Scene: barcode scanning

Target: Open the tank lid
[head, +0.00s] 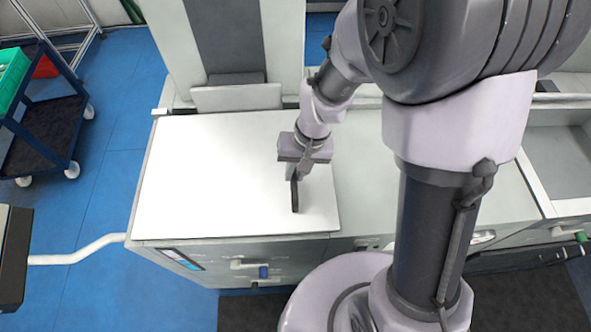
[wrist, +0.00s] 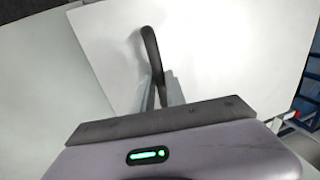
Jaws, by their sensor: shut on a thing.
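The tank lid (head: 215,175) is a flat white panel on top of the grey cabinet, and it looks closed, lying flat. A dark curved handle (head: 295,194) stands near its right edge. My gripper (head: 296,178) is over the right part of the lid and shut on this handle. In the wrist view the handle (wrist: 152,50) rises between the two grey fingers (wrist: 160,90), with the white lid (wrist: 225,45) behind it. The fingertips' contact with the handle is partly hidden by my gripper body.
A grey upright column (head: 228,45) stands behind the lid. The counter (head: 365,200) continues right to a sink (head: 560,160). A blue cart (head: 45,125) with green and red bins stands at the left. A white pipe (head: 80,252) runs left from the cabinet. Blue floor is free between them.

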